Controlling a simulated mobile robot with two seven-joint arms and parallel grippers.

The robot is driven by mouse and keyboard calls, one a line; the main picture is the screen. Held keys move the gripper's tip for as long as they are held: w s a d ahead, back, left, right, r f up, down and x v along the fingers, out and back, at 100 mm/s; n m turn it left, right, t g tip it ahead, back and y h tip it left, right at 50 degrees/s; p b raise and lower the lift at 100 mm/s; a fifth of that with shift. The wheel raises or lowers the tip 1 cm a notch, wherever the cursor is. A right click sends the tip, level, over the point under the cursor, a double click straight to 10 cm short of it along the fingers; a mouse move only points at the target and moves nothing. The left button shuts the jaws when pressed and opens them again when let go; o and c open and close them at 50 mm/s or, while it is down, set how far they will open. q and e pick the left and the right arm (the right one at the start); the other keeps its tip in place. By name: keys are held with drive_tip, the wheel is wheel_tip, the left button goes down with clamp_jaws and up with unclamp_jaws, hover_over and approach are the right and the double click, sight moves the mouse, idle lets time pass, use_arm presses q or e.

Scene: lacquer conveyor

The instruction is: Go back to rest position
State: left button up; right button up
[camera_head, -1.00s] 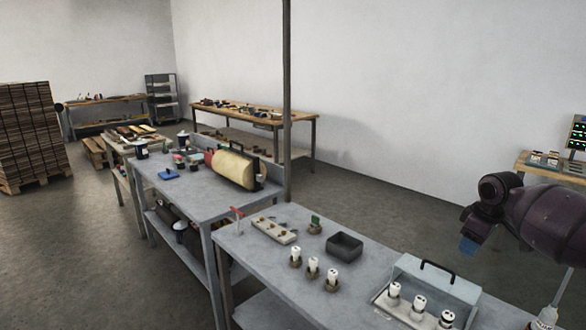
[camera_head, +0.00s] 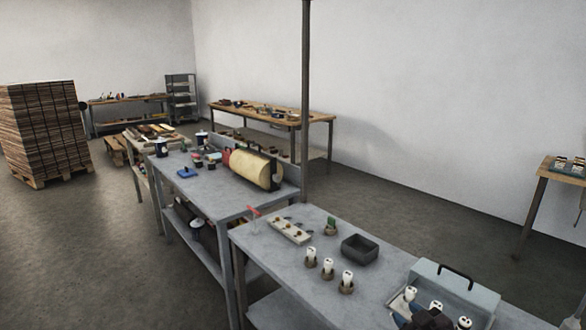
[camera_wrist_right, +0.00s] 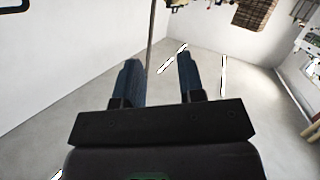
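My right gripper (camera_head: 436,307) shows in the head view at the bottom edge, right of centre, in front of the clear-sided box with a black handle (camera_head: 458,286). Only its blue fingers and part of its dark body show there, and it covers part of the white bottles in that box. In the right wrist view the two blue fingers of my right gripper (camera_wrist_right: 158,62) stand apart with nothing between them. My left gripper is in neither view.
The grey near table (camera_head: 300,250) holds several white bottles in brown holders (camera_head: 329,268), a dark tray (camera_head: 360,248) and a pale rack (camera_head: 291,230). A second grey table carries a yellow roll (camera_head: 252,169). A pole (camera_head: 306,100) stands behind. Stacked boards (camera_head: 45,130) are far left.

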drive_tip(key=s+f+m+g+h, duration=0.1)
drive_tip(key=s+f+m, duration=0.1)
drive_tip(key=s+f, duration=0.3)
drive_tip(key=s+d+f+m+g+h, duration=0.1)
drive_tip(key=s+f, duration=0.4)
drive_tip(key=s, duration=0.7)
drive_tip(key=s+d+f+m+h, duration=0.1)
drive_tip(key=s+f+m, duration=0.1)
drive_tip(key=s+f, duration=0.3)
drive_tip(key=s, duration=0.3)
drive_tip(key=shift+s+f+m+g+h, duration=0.25)
drive_tip(key=shift+s+m+g+h, duration=0.05)
drive_tip(key=shift+s+g+h, duration=0.1)
